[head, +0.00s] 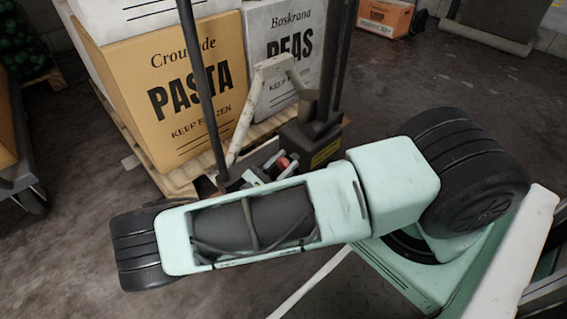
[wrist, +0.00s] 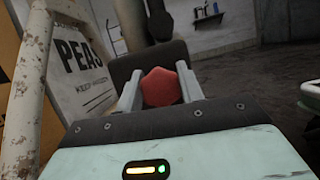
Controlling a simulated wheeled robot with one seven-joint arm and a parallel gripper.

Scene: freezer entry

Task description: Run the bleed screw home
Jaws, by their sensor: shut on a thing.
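The bleed screw has a red, lobed head (wrist: 162,88) and sits between the two pale fingers of my gripper (wrist: 160,92) in the wrist view. Both fingers press against its sides, so the gripper is shut on it. The head view also shows a bit of the red screw head (head: 284,162) and my gripper (head: 276,168), small and partly hidden behind my own arm. Behind the screw is a dark block (head: 312,142) with a yellow label, at the foot of dark upright posts. The screw's shank and thread are hidden.
A worn cream tubular handle (head: 245,115) rises close to the left of my gripper. Behind stand a yellow pasta carton (head: 185,95) and a white peas carton (head: 290,60) on a wooden pallet (head: 165,180). The floor (head: 440,80) at the right is open.

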